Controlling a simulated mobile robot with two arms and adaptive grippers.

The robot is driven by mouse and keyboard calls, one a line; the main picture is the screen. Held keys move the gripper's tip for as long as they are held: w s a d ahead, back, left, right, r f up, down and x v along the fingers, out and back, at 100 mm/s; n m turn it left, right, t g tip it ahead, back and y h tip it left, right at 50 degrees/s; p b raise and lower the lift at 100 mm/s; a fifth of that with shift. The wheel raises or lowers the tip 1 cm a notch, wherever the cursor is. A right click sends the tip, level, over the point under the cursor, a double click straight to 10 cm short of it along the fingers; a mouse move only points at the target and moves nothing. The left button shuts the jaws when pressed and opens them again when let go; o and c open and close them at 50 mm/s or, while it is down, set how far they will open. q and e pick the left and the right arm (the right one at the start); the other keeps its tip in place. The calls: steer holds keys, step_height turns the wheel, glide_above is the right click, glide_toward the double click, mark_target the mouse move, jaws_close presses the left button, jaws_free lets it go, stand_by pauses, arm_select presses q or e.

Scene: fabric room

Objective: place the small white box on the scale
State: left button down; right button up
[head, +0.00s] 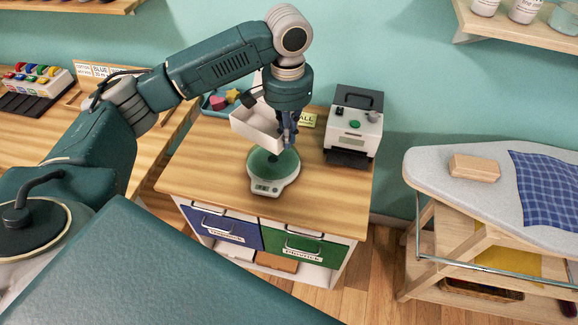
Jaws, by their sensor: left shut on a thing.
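The small white box (256,124) is in my left gripper (288,143), which is shut on its right side. The box looks open-topped and slightly tilted. It is held above and a little behind the scale. The scale (265,186) has a green round pan and a white body with a small display, and stands near the front of the wooden cabinet top. The gripper covers part of the pan, and I cannot tell how high the box is above it. My right gripper is not in view.
A white and dark machine (354,125) stands right of the scale. A blue tray (214,108) with colored shapes is behind the box. A small yellow-green sign (307,121) stands at the back. An ironing board (440,178) is at the right. Cabinet top left of the scale is clear.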

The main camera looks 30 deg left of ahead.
arm_select(q)
step_height(320, 180, down, 12)
steer(key=shift+s+d+f+p, duration=0.1)
steer(key=shift+s+d+p, duration=0.05)
steer(key=shift+p, duration=0.6)
steer(key=shift+f, duration=0.25)
steer(key=c, duration=2)
jaws_free()
steer(key=shift+o, duration=0.3)
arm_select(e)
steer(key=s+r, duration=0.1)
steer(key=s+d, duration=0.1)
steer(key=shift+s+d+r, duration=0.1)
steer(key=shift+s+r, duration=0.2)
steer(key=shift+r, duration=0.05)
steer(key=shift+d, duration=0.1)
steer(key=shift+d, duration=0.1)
